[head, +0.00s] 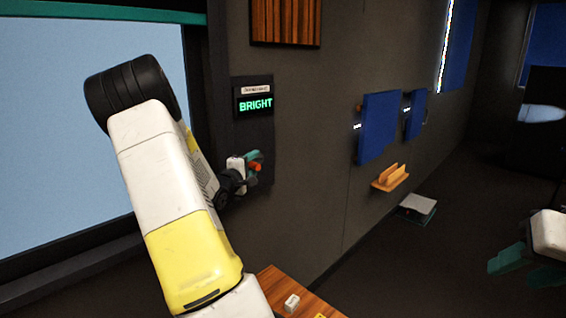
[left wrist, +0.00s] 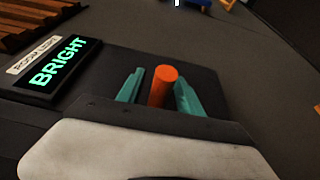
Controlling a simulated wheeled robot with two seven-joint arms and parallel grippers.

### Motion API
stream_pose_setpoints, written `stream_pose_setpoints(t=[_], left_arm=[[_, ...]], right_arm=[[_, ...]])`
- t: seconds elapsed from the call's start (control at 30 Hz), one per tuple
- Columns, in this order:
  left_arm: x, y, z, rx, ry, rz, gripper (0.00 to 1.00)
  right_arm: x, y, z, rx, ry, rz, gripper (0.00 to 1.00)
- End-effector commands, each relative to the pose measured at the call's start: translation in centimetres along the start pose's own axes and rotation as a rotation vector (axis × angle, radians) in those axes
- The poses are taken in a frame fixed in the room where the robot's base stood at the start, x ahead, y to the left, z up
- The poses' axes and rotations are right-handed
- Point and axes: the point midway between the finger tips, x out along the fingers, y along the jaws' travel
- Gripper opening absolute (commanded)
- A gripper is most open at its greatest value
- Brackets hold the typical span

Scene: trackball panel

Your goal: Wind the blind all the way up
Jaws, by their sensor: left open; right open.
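The window (head: 60,140) at the left is pale blue and almost fully uncovered. A teal strip (head: 110,14), seemingly the blind's edge, runs across its top. An orange knob (head: 256,168) stands out at the dark wall panel (head: 265,135) beside the window; it also shows in the left wrist view (left wrist: 163,86). My left gripper (head: 252,160) is open at the knob, with one teal finger on each side of it. In the left wrist view small gaps show between knob and fingers. The knob's mount is hidden by my gripper. My right gripper (head: 518,272) is open and empty at the right.
A display reading BRIGHT (head: 255,106) sits above the knob. Blue panels (head: 379,127) and an orange holder (head: 390,178) are on the wall further right. A wooden tabletop (head: 290,285) with a small white object (head: 291,303) is below. The floor at right looks mostly clear.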

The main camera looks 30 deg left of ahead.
Motion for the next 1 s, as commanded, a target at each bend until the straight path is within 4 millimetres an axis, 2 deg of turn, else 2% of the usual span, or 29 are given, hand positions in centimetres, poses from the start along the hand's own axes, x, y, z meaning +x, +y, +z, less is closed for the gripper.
stream_pose_setpoints(t=[0.13,0.4,0.47,0.63,1.0], left_arm=[[1.10,0.00,0.05,0.000,-0.001,0.000,0.43],[1.28,0.00,0.02,0.001,0.000,-0.001,0.43],[1.27,0.00,0.02,0.001,0.000,-0.001,0.33],[1.27,0.04,0.01,0.001,0.000,0.000,0.00],[1.37,0.49,-0.02,0.005,0.000,0.010,0.00]], right_arm=[[0.00,0.00,0.00,0.000,0.000,0.000,0.43],[0.00,0.00,0.00,0.000,0.000,0.000,0.43],[0.00,0.00,0.00,0.000,0.000,0.000,0.43],[0.00,0.00,0.00,0.000,0.000,0.000,0.43],[0.00,0.00,0.00,0.000,0.000,0.000,0.43]])
